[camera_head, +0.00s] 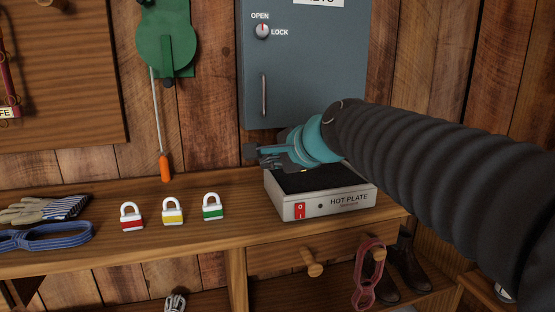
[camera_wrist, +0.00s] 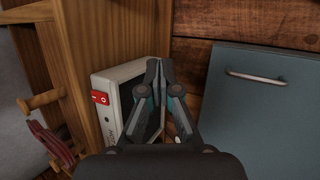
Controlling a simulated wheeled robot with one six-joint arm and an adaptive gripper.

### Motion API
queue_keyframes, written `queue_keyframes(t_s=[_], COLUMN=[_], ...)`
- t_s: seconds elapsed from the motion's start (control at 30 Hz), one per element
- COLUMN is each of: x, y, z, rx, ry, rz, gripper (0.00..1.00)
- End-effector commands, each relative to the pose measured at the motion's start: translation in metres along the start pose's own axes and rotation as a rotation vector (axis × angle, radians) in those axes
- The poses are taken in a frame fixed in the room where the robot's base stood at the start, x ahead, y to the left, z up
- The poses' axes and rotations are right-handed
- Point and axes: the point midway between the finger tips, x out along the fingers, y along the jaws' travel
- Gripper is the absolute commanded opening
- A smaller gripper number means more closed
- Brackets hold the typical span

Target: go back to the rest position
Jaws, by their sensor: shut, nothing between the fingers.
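My gripper (camera_head: 262,155) reaches in from the right on my dark ribbed arm, above the back left part of the hot plate (camera_head: 340,203) and in front of the key cabinet's lower edge. In the wrist view my gripper (camera_wrist: 161,68) has its fingers together and empty. The hot plate also shows there (camera_wrist: 121,68), a white box with a dark top and a red switch, partly hidden behind the fingers. I cannot tell whether the gripper touches anything.
A grey cabinet (camera_head: 300,75) with a handle and an OPEN/LOCK knob hangs above the bench (camera_head: 180,240). Red, yellow (camera_head: 173,213) and green padlocks, gloves (camera_head: 42,208) and a blue strap (camera_head: 45,238) lie to the left. An orange-handled cord (camera_head: 164,168) hangs from a green device.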

Motion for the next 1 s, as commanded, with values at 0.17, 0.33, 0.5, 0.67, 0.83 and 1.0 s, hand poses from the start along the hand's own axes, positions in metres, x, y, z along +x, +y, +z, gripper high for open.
queue_keyframes(t_s=[0.17, 0.33, 0.5, 0.67, 0.83, 1.0], x=[-0.021, -0.06, -0.11, -0.141, -0.153, -0.154], y=[0.101, 0.205, 0.302, 0.346, 0.344, 0.343], z=[-0.006, -0.017, -0.027, -0.03, -0.03, -0.032], rx=[-0.471, -0.883, -1.143, -1.167, -1.159, -1.152], ry=[-0.008, -0.079, -0.159, -0.129, -0.076, -0.066], rz=[0.233, 0.473, 0.688, 0.766, 0.748, 0.748], gripper=[0.0, 0.0, 0.0, 0.0, 0.0, 0.0])
